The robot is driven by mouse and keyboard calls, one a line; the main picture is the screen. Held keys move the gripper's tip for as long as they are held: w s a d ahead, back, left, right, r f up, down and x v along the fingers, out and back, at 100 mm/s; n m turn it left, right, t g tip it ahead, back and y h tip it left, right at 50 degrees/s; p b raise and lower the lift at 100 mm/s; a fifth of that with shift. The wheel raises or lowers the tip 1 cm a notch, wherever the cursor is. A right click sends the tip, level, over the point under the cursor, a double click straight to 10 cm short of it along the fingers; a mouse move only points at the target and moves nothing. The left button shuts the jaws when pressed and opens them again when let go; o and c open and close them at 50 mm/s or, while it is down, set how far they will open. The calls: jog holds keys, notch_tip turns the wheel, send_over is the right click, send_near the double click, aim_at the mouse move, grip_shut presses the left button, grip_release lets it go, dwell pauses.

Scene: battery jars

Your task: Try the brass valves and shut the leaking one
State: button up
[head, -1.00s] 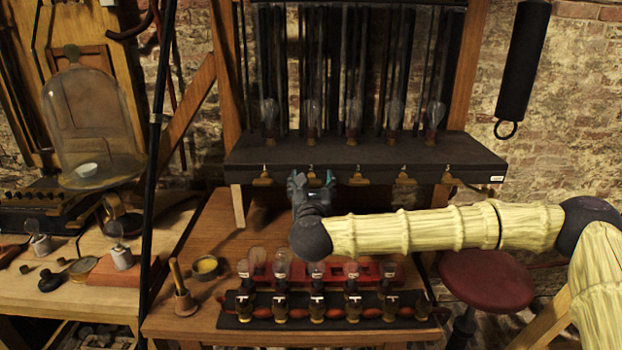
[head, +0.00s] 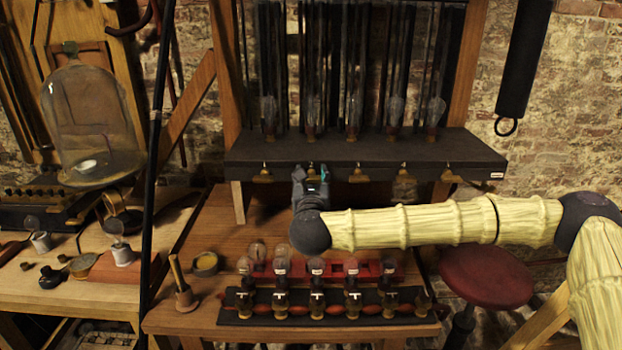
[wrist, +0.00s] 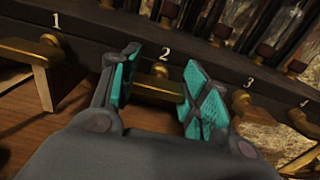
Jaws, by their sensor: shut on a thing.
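Several brass valves hang in a row along the front edge of a dark shelf (head: 400,148), numbered in the wrist view. My gripper (wrist: 163,88) is at valve 2, with one teal-padded finger on each side of its brass handle (wrist: 152,86), shut on it. In the head view my gripper (head: 311,176) mostly hides that valve. Valve 1 (head: 262,175) is free to the left and also shows in the wrist view (wrist: 35,50). Valve 3 (head: 358,176), the fourth valve (head: 403,175) and the fifth valve (head: 450,176) are free to the right. No leak is plain to see.
Several upright glass tubes (head: 354,110) stand on the shelf behind the valves. Below, a wooden bench (head: 225,235) carries a dark rack (head: 230,318) of small jars and a red rack (head: 390,268). A red stool (head: 487,277) stands at the right, under my arm.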

jog(key=n+b, duration=0.1)
jog(key=n, duration=0.3)
jog(key=shift+a, duration=0.1)
jog(key=n, duration=0.4)
jog(key=shift+a+n+b, duration=0.1)
jog(key=shift+n+b, duration=0.2)
jog(key=shift+b, duration=0.1)
jog(key=n, duration=0.5)
jog(key=shift+f+n, duration=0.15)
jog(key=shift+n, duration=1.95)
jog(key=o, duration=1)
